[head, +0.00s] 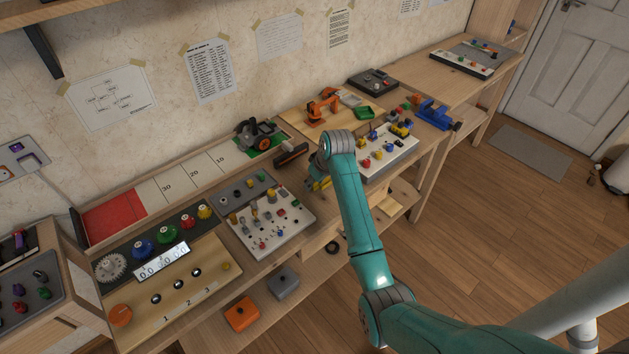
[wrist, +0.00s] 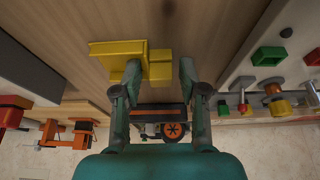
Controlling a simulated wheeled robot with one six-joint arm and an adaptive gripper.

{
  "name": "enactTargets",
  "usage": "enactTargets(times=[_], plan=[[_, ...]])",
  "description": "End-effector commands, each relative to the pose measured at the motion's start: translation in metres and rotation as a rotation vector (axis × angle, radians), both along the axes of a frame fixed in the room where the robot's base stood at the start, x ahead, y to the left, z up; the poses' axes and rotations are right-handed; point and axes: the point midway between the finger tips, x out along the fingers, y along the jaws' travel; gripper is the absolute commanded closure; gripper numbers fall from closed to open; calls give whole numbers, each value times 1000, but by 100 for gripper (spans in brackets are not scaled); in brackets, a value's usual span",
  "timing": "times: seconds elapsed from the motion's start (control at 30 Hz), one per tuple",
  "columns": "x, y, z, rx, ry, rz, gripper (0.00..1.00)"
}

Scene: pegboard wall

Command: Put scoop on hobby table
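A yellow blocky piece, which looks like the scoop (wrist: 117,57), is at my fingertips in the wrist view, over a wooden surface. The left finger overlaps the scoop in the picture, and a gap shows between the scoop and the right finger. I cannot tell whether the left finger touches it. No surface is marked as the hobby table; a wooden bench (head: 215,243) runs along the wall.
A white pegboard (head: 287,232) with small parts lies left of my arm, and another white board (head: 395,160) lies right of it. An orange model arm (head: 322,105) and a blue vise (head: 437,114) stand farther back.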

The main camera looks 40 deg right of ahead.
Motion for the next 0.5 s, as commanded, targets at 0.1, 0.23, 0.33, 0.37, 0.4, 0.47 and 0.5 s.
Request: enactTargets(times=[0.1, 0.23, 0.33, 0.37, 0.4, 0.47, 0.5], plan=[[0, 0, 0, 0, 0, 0, 50], [0, 0, 0, 0, 0, 0, 50], [0, 0, 2, -1, -1, 0, 50], [0, 0, 4, -1, -2, 0, 50], [-1, 0, 7, -1, -3, 0, 50], [-3, -1, 13, -1, -3, 0, 50], [-5, -1, 18, -2, -3, -1, 50]])
